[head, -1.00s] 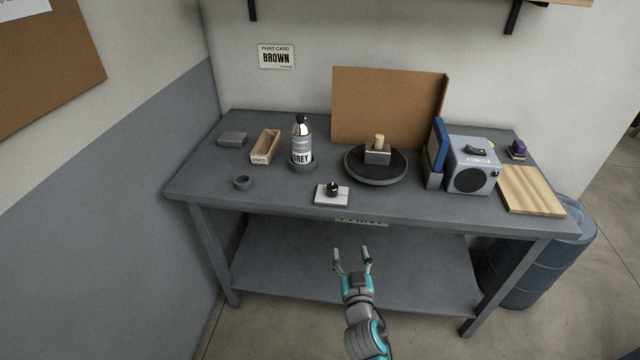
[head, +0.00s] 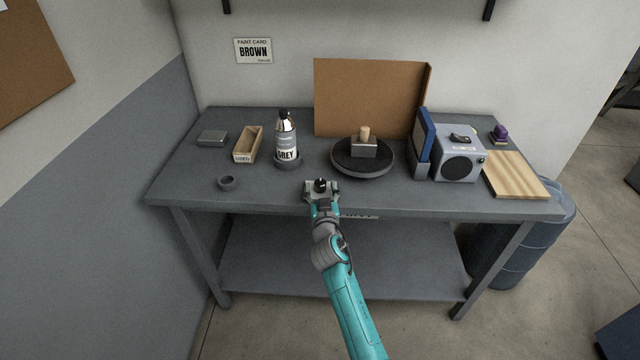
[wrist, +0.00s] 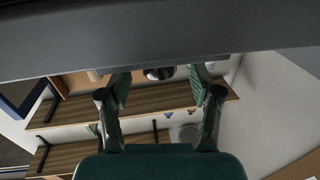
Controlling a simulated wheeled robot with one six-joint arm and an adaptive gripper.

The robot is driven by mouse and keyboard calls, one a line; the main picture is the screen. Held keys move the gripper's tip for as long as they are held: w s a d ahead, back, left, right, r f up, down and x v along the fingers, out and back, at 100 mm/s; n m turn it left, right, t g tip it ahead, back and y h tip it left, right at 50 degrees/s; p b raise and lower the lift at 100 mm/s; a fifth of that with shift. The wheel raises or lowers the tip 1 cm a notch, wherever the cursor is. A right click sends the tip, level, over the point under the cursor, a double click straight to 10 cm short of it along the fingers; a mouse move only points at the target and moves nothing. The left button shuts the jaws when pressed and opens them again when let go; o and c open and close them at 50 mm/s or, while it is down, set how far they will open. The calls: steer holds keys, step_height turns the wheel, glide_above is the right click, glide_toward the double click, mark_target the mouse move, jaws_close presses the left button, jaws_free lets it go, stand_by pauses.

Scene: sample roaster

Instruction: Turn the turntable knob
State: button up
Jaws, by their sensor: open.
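The black turntable knob (head: 320,183) sits on a small pale base at the table's front edge, in front of the turntable (head: 347,171). My gripper (head: 321,189) is open, with its fingers at either side of the knob; contact cannot be told. The gripper hides most of the base. In the wrist view, the knob (wrist: 158,73) shows as a dark rounded shape between the two open fingers (wrist: 160,84), partly cut off by the grey table edge.
A cardboard screen (head: 365,95) stands behind the turntable. A blue panel (head: 424,142), a radio (head: 458,165) and a wooden board (head: 515,175) are right.

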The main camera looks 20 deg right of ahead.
steer(key=shift+w+d, duration=0.25)
steer(key=shift+w, duration=1.05)
steer(key=c, duration=1.2)
steer(key=shift+o, duration=0.2)
steer(key=shift+a+m+g+h, duration=0.1)
steer(key=shift+m+g+h, duration=0.2)
steer(key=shift+m+h, duration=0.7)
steer(key=m+g+h, duration=0.1)
steer(key=h, duration=0.1)
steer(key=m+g+h, duration=0.1)
steer(key=h, duration=0.2)
steer(key=shift+r+m, duration=0.1)
steer(key=shift+m, duration=0.3)
steer(key=m+g+h, duration=0.5)
steer(key=g, duration=0.1)
steer(key=shift+h, duration=0.4)
steer(key=shift+m+g, duration=0.4)
